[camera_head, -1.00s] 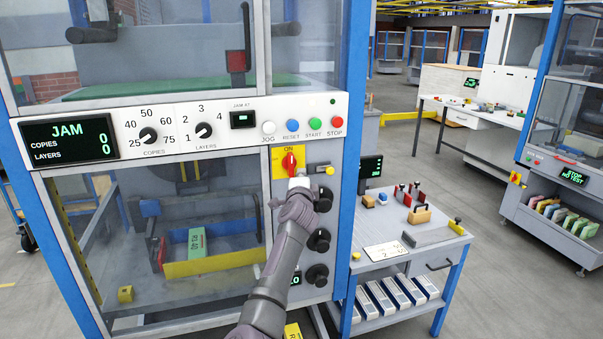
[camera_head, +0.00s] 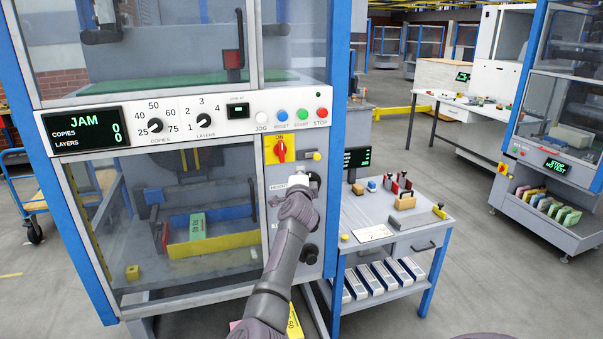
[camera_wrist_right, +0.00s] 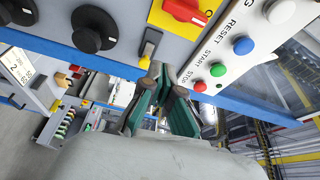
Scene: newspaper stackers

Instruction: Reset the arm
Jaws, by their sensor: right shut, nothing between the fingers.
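My right gripper (camera_head: 303,181) is in front of the machine's control panel, just below and right of the red rotary switch (camera_head: 281,150) on its yellow plate. In the right wrist view its dark fingers with green pads (camera_wrist_right: 162,78) are shut with nothing between them. The fingertips look apart from the panel. The switch also shows in the right wrist view (camera_wrist_right: 187,9), beside the blue RESET (camera_wrist_right: 243,45), green START (camera_wrist_right: 218,69) and red STOP (camera_wrist_right: 199,86) buttons. The arm hides part of the lower panel. My left gripper is not in view.
The machine's display (camera_head: 87,128) reads JAM, with copies 0 and layers 0. A grey bench (camera_head: 350,215) with small tools stands right of the machine. Another machine (camera_head: 550,215) is at far right. Open floor (camera_head: 500,290) lies between them.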

